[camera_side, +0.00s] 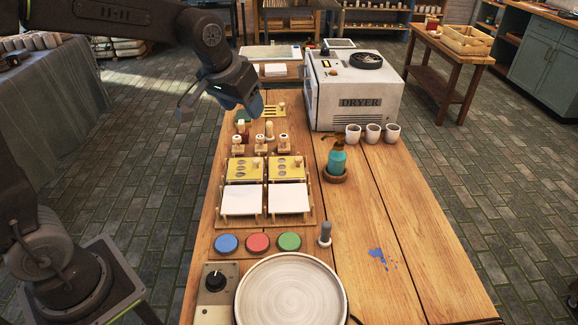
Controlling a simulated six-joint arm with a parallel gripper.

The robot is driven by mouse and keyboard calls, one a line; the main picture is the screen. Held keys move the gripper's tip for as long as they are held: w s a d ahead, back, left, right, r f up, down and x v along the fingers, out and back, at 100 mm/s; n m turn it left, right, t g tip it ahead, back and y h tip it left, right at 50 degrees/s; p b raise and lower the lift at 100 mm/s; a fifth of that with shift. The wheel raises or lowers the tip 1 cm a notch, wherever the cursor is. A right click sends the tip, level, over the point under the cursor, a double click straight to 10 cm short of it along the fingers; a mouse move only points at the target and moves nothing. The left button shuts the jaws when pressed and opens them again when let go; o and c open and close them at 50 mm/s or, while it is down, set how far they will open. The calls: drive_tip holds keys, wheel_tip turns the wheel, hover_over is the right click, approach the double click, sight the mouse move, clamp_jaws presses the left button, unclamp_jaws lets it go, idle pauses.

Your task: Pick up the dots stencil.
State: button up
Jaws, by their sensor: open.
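Two yellow stencil plates with rows of round dark holes and small pale knobs lie side by side in a wooden rack, a left dots stencil (243,174) and a right dots stencil (284,168). The picture is too small to tell their patterns apart surely. Another yellow plate (272,111) with slot-like marks and a knob lies farther back. My gripper (216,110) is open and empty, above the table's back left edge. It is behind and left of the rack, apart from the stencils. A green item partly shows below it.
Several small stamps (262,143) stand behind the rack (312,210). White sheets lie at its front. The right front table is mostly clear.

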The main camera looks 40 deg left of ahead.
drive_tip(key=n, duration=0.1)
approach(299, 157)
drive_tip(key=shift+n+g+y, duration=0.3)
drive_tip(key=shift+n+g, duration=0.1)
drive_tip(key=x, duration=0.4)
drive_tip(key=shift+w+d, duration=0.15)
drive_tip(key=shift+w, duration=0.2)
drive_tip(key=shift+x, duration=2.95)
drive_tip(key=shift+s+d+f, duration=0.1)
drive_tip(key=shift+s, duration=0.05)
drive_tip(key=shift+c, duration=0.3)
drive_tip(key=c, duration=0.9)
drive_tip(key=shift+r, duration=0.2)
drive_tip(key=shift+c, duration=0.2)
